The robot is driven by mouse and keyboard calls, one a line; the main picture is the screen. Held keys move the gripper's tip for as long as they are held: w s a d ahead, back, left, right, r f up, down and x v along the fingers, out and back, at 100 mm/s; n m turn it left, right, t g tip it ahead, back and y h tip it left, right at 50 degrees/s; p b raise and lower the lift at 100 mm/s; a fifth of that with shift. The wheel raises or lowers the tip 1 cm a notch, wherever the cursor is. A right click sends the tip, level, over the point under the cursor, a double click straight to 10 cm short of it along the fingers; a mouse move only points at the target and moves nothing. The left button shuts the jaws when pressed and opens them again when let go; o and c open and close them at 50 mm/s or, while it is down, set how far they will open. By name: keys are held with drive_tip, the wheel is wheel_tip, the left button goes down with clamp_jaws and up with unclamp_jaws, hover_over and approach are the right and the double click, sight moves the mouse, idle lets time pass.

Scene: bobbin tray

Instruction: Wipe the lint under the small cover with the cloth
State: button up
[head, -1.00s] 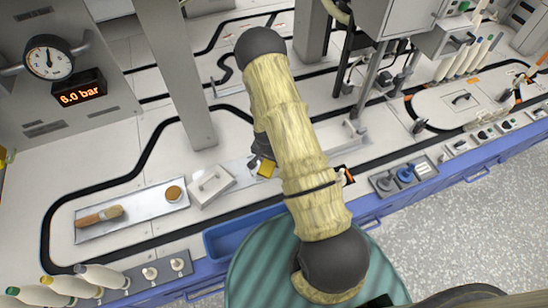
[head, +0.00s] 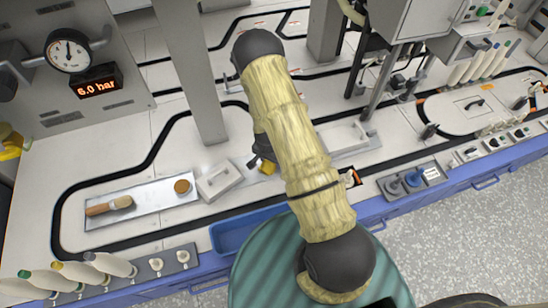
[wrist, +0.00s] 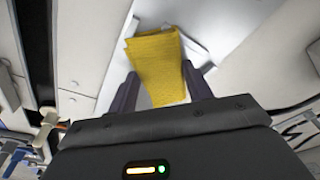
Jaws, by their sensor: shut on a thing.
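My gripper (wrist: 165,92) is shut on a folded yellow cloth (wrist: 156,62), which sticks out beyond the two dark fingers in the wrist view. In the head view the cloth (head: 267,168) shows as a small yellow patch beside my arm, which hides most of the gripper. A small white square cover (head: 216,184) with a bar handle lies just left of the cloth, apart from it. A pale surface lies behind the cloth in the wrist view; I cannot tell whether they touch. I see no lint in either view.
A metal tray (head: 150,211) holds a wooden-handled brush (head: 112,206) and a round brown pad (head: 182,187). A blue bin (head: 228,232) lies along the front edge. A grey post (head: 190,80) stands behind the small cover. A larger handled plate (head: 475,107) is at right.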

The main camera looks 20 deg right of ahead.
drive_tip(key=shift+s+a+f, duration=0.15)
drive_tip(key=shift+s+a, duration=0.05)
drive_tip(key=shift+a, duration=0.75)
drive_tip(key=shift+w, duration=0.3)
drive_tip(key=shift+w+d+r, duration=0.1)
drive_tip(key=shift+r, duration=0.1)
drive_tip(key=shift+d+p, duration=0.3)
drive_tip(key=shift+d, duration=0.15)
drive_tip(key=shift+d+r, duration=0.1)
drive_tip(key=shift+d, duration=1.6)
drive_tip(key=shift+d, duration=0.2)
drive_tip(key=shift+d+p, duration=0.3)
drive_tip(key=shift+d, duration=1.45)
